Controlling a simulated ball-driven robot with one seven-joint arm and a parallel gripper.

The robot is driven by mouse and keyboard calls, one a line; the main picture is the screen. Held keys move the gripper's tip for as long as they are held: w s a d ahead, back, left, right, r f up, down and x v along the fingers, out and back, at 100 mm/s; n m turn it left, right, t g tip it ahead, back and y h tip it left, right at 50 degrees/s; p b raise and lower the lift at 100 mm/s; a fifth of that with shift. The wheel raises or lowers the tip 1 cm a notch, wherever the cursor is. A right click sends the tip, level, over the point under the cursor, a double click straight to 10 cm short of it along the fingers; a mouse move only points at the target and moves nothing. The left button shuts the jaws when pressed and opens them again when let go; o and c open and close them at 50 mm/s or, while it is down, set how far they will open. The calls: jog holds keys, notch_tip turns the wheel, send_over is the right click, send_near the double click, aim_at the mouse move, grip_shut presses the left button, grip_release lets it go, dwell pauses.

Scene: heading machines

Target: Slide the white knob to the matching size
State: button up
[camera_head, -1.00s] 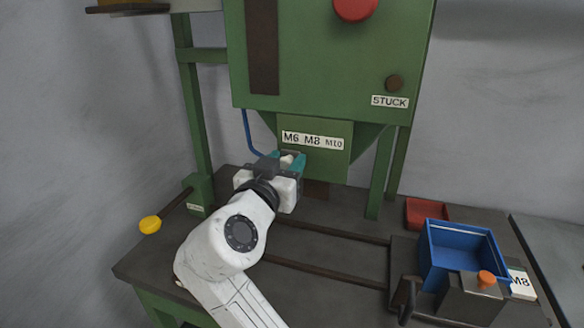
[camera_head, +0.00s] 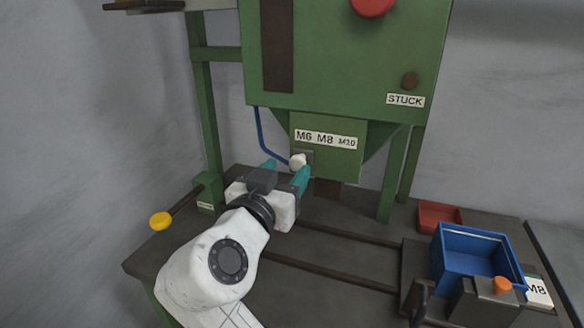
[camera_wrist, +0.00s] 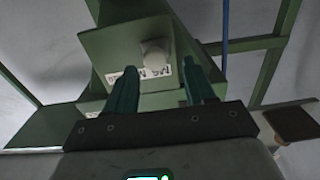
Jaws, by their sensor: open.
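The white knob (camera_head: 298,160) sits on the front of the green machine, below the size label (camera_head: 326,139) that reads M6, M8, M10. It stands under the M6 end of the label. In the wrist view the knob (camera_wrist: 155,53) lies ahead of and between the two teal fingers. My gripper (camera_head: 285,174) is open, just in front of and slightly below the knob, with nothing between its fingers. A white card (camera_head: 538,291) at the right reads M8.
A blue bin (camera_head: 471,277) and a red tray (camera_head: 440,217) are at the right of the bench. A yellow knob (camera_head: 160,221) on a rod sticks out at the left. A red button (camera_head: 372,5) and a STUCK label (camera_head: 405,100) are above.

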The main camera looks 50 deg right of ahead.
jog(key=v, duration=0.6)
jog(key=shift+b, duration=0.4)
